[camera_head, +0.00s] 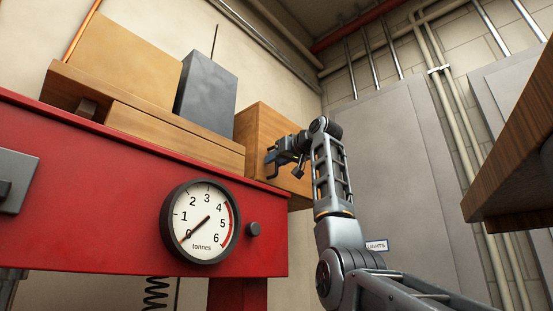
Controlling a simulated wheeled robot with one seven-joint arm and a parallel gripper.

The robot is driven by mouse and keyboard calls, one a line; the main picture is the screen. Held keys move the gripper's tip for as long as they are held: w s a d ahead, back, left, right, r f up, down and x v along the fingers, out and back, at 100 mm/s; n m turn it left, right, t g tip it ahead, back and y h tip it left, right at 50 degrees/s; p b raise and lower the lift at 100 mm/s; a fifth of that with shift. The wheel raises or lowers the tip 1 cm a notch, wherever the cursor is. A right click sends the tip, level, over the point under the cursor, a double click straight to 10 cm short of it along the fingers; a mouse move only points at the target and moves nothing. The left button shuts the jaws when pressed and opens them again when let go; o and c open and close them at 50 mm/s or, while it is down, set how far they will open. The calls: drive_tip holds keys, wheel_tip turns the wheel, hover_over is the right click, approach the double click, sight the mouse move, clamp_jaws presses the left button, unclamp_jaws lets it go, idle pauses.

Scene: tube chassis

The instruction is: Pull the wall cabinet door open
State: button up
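A wooden box-shaped cabinet (262,120) is at the middle of the view, just behind the right end of the red beam. Its right face is towards my arm and looks flush, with no open gap visible. A dark bracket-like piece (271,165) shows against that face; I cannot tell whether it is the door handle or one of my fingers. My gripper (284,161) is right at this face, coming from the right. It is small and dark here, so I cannot tell whether its fingers are open or closed around a handle.
A red beam (110,165) with a tonnes dial (201,222) fills the left foreground. Wooden blocks (125,60) and a dark grey block (206,88) stand above it. A grey panel (385,140) is behind my arm. A wooden slab (515,150) juts in at right.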

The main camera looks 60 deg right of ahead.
drive_tip(key=shift+c, duration=0.4)
clamp_jaws()
